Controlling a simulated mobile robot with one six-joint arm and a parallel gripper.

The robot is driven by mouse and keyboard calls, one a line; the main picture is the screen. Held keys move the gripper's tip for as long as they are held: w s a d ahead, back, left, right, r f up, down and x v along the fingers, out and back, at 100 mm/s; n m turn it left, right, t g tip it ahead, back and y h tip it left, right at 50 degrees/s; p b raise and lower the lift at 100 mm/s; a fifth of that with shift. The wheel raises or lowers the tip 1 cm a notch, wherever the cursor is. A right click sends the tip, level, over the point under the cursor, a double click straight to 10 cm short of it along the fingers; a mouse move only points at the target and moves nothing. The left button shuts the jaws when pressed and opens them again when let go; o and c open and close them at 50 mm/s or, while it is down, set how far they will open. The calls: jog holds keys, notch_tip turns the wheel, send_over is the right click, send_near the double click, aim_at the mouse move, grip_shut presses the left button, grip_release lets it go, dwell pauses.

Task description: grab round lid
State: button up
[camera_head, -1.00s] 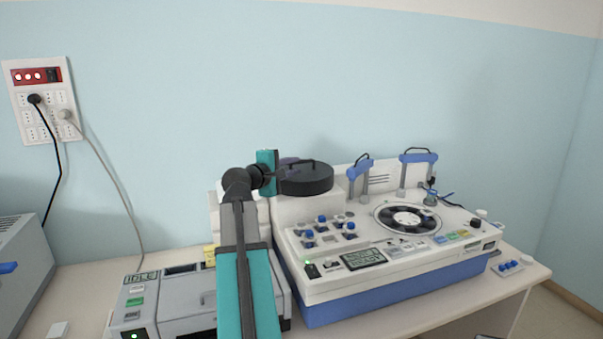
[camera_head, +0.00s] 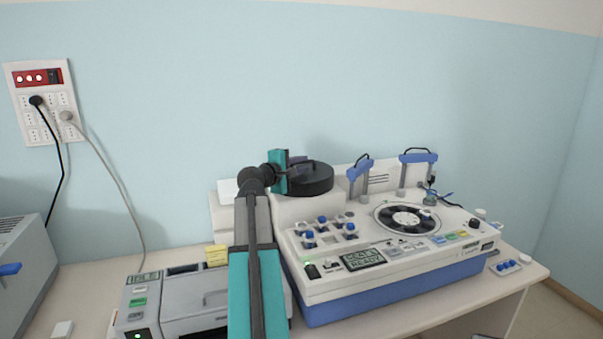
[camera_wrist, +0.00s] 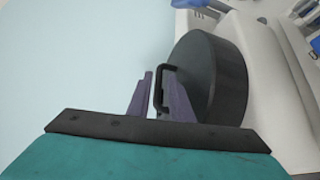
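The round lid is a dark grey disc (camera_head: 310,180) with a black bar handle on top, resting on the left rear part of the white staining machine. In the wrist view the lid (camera_wrist: 222,80) fills the upper right, and its black handle (camera_wrist: 160,90) lies between the two purple fingers. My gripper (camera_wrist: 160,98) is open, with one finger on each side of the handle; a gap shows on the left side, and I cannot tell whether the right finger touches. In the head view my gripper (camera_head: 297,165) is at the lid's upper left.
The white and blue staining machine (camera_head: 400,279) has blue-capped bottles, a round rotor (camera_head: 406,216) and two blue-handled arms behind it. A grey device (camera_head: 180,298) stands to the left, partly behind my arm.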

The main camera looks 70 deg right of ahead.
jog(key=shift+p+x, duration=0.35)
jog(key=shift+x, duration=1.05)
jog(key=shift+w, duration=0.1)
grip_shut()
